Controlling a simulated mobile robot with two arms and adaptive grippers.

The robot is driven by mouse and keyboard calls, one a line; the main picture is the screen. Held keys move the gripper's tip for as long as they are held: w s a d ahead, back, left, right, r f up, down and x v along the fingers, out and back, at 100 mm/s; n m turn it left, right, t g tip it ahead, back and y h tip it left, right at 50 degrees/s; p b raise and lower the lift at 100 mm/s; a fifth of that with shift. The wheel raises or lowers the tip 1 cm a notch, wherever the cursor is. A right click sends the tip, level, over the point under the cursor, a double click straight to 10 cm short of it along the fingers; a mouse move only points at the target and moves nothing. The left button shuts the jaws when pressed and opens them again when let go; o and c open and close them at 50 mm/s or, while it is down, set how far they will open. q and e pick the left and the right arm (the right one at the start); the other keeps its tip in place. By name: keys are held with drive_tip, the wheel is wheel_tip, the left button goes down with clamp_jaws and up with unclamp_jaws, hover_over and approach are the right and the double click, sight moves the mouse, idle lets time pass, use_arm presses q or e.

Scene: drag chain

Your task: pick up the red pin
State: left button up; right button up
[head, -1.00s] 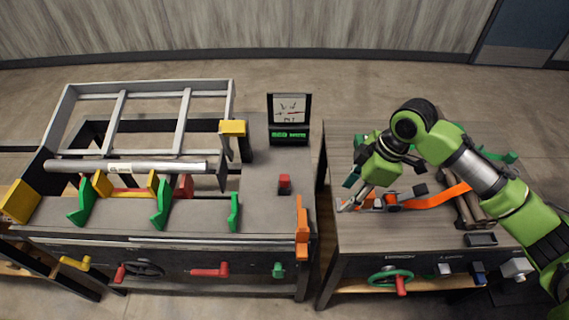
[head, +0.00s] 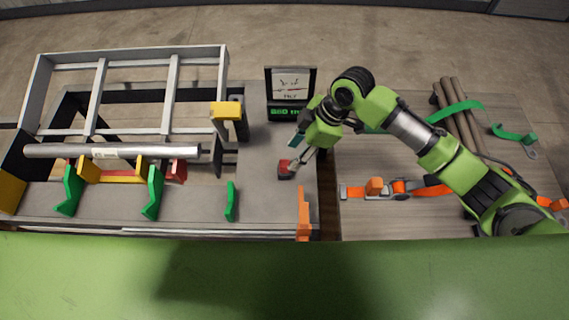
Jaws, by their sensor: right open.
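The red pin (head: 284,165), a small red block with a dark lower part, stands on the grey top of the left bench, near its right side. My right gripper (head: 291,170) reaches in from the right and is open. Its fingertips are at the pin and overlap its right side in the head view. I cannot tell whether they touch it. My left gripper is not in view.
A small display (head: 290,88) stands behind the pin. An orange upright (head: 304,213) is at the bench's front right edge. Green brackets (head: 153,192) and a metal tube (head: 60,151) are to the left. An orange strap (head: 357,192) lies on the right bench.

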sight(286, 163)
drive_tip(key=shift+a+f, duration=0.15)
drive_tip(key=shift+f, duration=0.2)
drive_tip(key=p+x, duration=0.2)
drive_tip(key=x, duration=0.2)
drive_tip(key=shift+a+f, duration=0.15)
drive_tip(key=shift+f, duration=0.15)
drive_tip(key=shift+a+f, duration=0.1)
drive_tip(key=shift+f, duration=0.2)
drive_tip(key=shift+r, duration=0.1)
clamp_jaws()
